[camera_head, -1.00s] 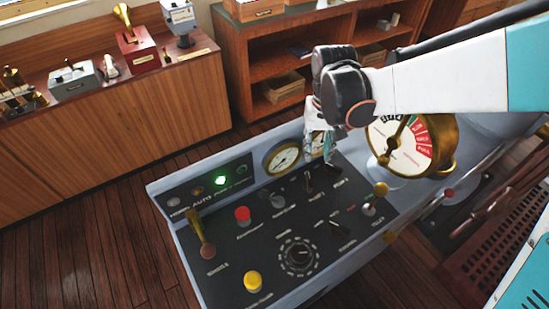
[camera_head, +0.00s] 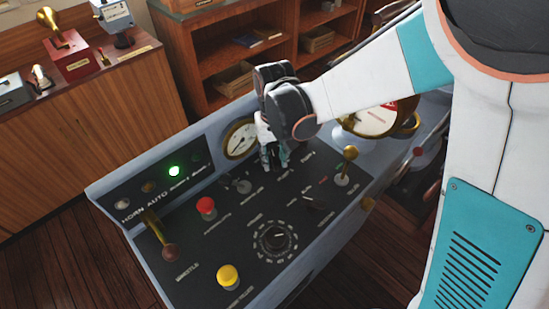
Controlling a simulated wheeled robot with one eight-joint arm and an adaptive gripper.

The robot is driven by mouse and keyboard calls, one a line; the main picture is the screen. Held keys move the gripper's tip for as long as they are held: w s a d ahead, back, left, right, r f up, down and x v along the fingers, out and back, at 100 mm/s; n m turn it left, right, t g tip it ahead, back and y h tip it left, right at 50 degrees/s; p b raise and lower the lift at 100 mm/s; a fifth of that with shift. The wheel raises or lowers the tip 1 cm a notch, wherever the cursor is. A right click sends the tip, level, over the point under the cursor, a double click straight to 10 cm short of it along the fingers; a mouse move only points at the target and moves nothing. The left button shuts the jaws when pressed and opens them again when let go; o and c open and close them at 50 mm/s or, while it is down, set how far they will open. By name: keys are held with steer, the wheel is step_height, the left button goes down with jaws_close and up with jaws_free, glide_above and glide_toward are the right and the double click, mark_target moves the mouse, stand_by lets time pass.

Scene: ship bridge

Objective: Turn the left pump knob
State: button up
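The pump knobs belong to the dark control panel (camera_head: 215,245), in its upper right part. Small labels there are too blurred to read with certainty. My gripper (camera_head: 272,163) is low over this area, fingers pointing down at the panel. It hides the spot where the left pump knob sits, and I cannot make out the right pump knob either. Whether the fingers touch a knob, and how far apart they are, is too small to tell. A green lamp (camera_head: 174,171) glows on the panel's raised back strip.
Close by are a round gauge (camera_head: 240,139), a small dark switch (camera_head: 243,186), a red button (camera_head: 206,206), a numbered dial (camera_head: 275,237), a yellow button (camera_head: 228,274), a brass-topped lever (camera_head: 346,164) and a brass whistle lever (camera_head: 162,237). A large brass telegraph (camera_head: 378,118) stands behind my arm.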

steer(key=shift+f, duration=0.1)
steer(key=shift+c, duration=0.6)
jaws_close()
steer(key=shift+n, duration=0.3)
steer(key=n, duration=0.5)
steer(key=shift+w+d, duration=0.1)
steer(key=shift+d, duration=0.05)
steer(key=n, duration=0.6)
steer(key=shift+w, duration=0.15)
steer(key=shift+n+b, duration=0.3)
